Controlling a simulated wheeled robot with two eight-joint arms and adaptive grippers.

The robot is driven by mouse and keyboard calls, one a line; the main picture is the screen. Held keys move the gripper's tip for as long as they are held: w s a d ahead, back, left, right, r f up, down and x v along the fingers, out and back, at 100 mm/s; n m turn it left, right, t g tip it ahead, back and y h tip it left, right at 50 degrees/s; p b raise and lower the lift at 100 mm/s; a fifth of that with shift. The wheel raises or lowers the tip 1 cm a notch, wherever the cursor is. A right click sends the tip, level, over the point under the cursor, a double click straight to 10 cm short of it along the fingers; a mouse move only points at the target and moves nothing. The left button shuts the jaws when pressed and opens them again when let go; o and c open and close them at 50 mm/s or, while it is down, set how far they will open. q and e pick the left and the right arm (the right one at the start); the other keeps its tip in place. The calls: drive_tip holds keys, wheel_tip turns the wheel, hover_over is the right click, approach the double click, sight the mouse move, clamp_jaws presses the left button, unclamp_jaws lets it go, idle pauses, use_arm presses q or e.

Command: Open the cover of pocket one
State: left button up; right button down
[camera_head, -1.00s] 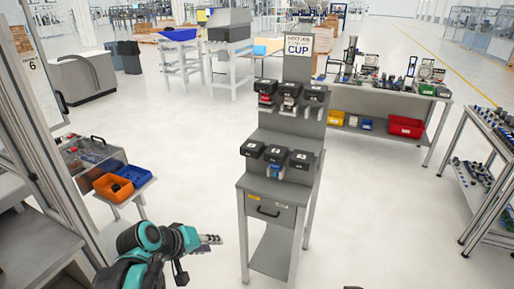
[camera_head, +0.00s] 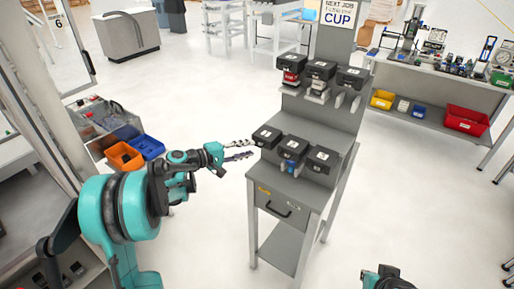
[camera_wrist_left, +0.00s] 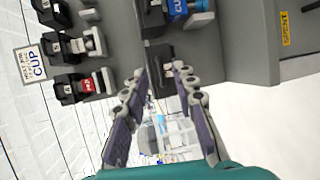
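A grey stand (camera_head: 312,128) carries black pocket covers in two rows, all looking shut. The lower row has a left cover (camera_head: 267,136), a middle cover (camera_head: 292,148) and a right cover (camera_head: 323,160). Their number labels are too small to read, so I cannot tell which is pocket one. My left gripper (camera_head: 240,149) is open and empty, its fingertips just left of the lower-left cover. In the left wrist view a black cover (camera_wrist_left: 160,74) lies ahead between the spread fingertips (camera_wrist_left: 160,80); contact is not clear. My right gripper does not show; only a teal arm part (camera_head: 388,279) does.
The upper row has a left cover (camera_head: 292,61), a middle cover (camera_head: 321,69) and a right cover (camera_head: 353,77). Orange (camera_head: 124,157) and blue (camera_head: 147,146) bins stand left, behind my left arm. Floor right of the stand is clear.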

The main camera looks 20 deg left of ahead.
sight(258, 146)
use_arm(q)
drive_tip(key=x, duration=0.4)
drive_tip(key=shift+b, duration=0.3)
clamp_jaws()
